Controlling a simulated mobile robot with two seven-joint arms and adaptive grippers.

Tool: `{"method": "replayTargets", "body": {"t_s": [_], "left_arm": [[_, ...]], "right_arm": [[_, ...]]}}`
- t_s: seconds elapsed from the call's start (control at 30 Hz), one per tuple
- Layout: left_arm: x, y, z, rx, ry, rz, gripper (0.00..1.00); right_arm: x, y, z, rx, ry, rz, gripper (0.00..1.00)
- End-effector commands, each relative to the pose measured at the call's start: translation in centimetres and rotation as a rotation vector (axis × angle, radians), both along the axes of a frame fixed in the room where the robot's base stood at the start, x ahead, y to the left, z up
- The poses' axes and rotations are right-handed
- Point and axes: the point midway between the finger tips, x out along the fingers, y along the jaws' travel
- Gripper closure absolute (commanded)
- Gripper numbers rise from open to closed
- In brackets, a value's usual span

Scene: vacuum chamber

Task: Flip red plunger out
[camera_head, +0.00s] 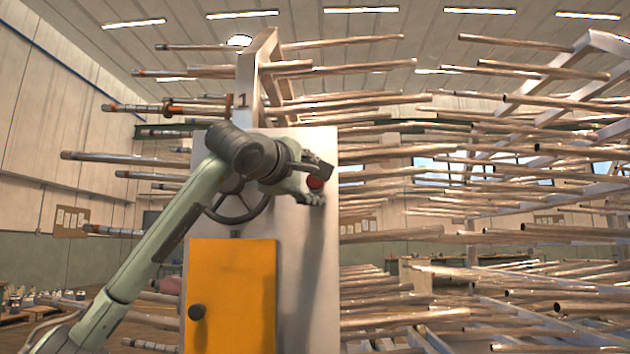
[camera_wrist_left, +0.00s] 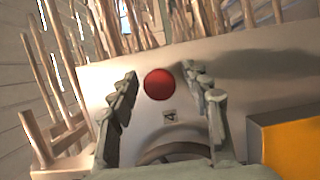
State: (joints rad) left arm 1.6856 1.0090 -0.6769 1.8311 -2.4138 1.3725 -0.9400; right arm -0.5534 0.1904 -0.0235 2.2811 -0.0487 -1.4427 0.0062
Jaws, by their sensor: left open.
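The red plunger (camera_head: 314,182) is a round red knob on the upper right part of a pale panel (camera_head: 305,250). In the left wrist view the red plunger (camera_wrist_left: 159,84) shows as a full red disc between the two fingers, a little beyond their tips. My left gripper (camera_head: 316,190) is open in front of the panel, with its fingers spread to either side of the plunger; it also shows in the left wrist view (camera_wrist_left: 160,78). I cannot tell whether either finger touches the plunger. The plunger's base and stem are hidden. My right gripper is in neither view.
A dark handwheel (camera_head: 237,215) is on the panel, partly behind my left wrist. Many long metal pipes (camera_head: 500,237) stick out around the panel, close to the arm.

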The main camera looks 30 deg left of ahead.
Motion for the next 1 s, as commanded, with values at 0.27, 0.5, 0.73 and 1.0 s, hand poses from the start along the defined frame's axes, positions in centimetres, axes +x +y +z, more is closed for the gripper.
{"method": "replayTargets", "body": {"t_s": [0.27,0.5,0.73,1.0], "left_arm": [[0.0,0.0,0.0,0.000,0.000,-0.001,0.64],[0.0,-0.1,0.0,0.000,0.000,-0.002,0.94],[0.0,-0.1,0.0,-0.001,0.000,-0.002,1.00],[-1.7,-1.2,0.1,0.001,-0.003,-0.005,1.00]], "right_arm": [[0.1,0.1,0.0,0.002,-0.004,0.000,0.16],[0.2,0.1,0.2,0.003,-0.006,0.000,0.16],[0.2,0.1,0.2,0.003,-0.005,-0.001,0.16],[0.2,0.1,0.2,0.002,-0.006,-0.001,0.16]]}}
